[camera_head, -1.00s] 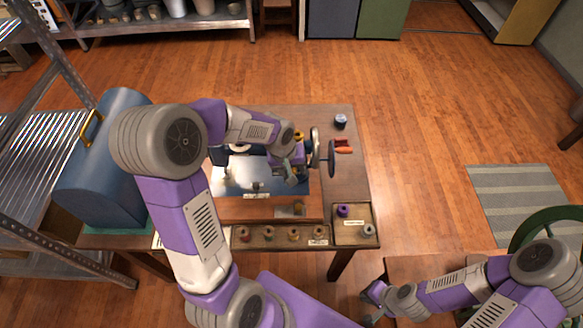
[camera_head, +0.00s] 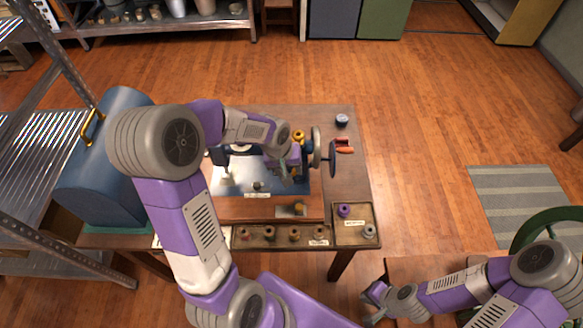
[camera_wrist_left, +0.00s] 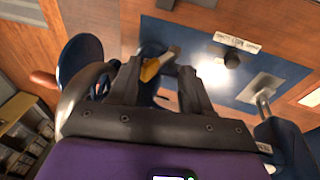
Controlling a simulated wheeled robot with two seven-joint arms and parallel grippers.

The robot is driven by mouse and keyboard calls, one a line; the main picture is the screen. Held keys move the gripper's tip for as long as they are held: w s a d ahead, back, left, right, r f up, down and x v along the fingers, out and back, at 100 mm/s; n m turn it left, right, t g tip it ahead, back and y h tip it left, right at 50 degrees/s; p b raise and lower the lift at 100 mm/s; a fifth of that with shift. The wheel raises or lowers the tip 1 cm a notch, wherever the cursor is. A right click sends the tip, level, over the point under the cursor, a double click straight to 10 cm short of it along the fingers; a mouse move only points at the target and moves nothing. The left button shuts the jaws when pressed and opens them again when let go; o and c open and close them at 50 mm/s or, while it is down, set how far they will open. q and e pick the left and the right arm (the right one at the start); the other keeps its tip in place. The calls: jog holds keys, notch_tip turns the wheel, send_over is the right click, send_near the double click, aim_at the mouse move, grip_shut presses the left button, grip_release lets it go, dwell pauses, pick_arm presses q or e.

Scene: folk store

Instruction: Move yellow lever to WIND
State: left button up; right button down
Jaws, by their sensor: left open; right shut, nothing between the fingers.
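The sewing machine stands on a wooden table, mostly hidden under my left arm in the head view; its handwheel (camera_head: 317,146) shows at its right end. My left gripper (camera_head: 292,172) is beside the machine's right end, just left of the handwheel. In the left wrist view my left gripper (camera_wrist_left: 163,78) is open, with the yellow lever (camera_wrist_left: 149,70) between its fingertips, close to the left finger. I cannot tell whether they touch. No WIND mark is readable. My right gripper (camera_head: 373,295) is shut and empty at the lower right, away from the machine.
A tray (camera_head: 340,237) with spools lies at the table's front right corner, beside a row of more spools. A blue domed cover (camera_head: 108,160) stands on the left. A dark spool (camera_head: 341,120) and an orange-handled item (camera_head: 344,149) lie right of the handwheel.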

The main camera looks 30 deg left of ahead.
pick_arm(q)
jog(key=a, duration=0.1)
jog(key=s+a, duration=0.2)
jog(key=shift+a+f, duration=0.3)
jog(key=shift+f, duration=0.05)
dwell(0.7)
jog(key=shift+d+r, duration=0.1)
jog(key=shift+d, duration=0.05)
jog(key=shift+w+d+r, duration=0.1)
jog(key=shift+w+d, duration=0.1)
jog(key=shift+d, duration=0.05)
dwell(0.4)
jog(key=p+v, duration=0.6)
jog(key=v, duration=0.2)
dwell(0.5)
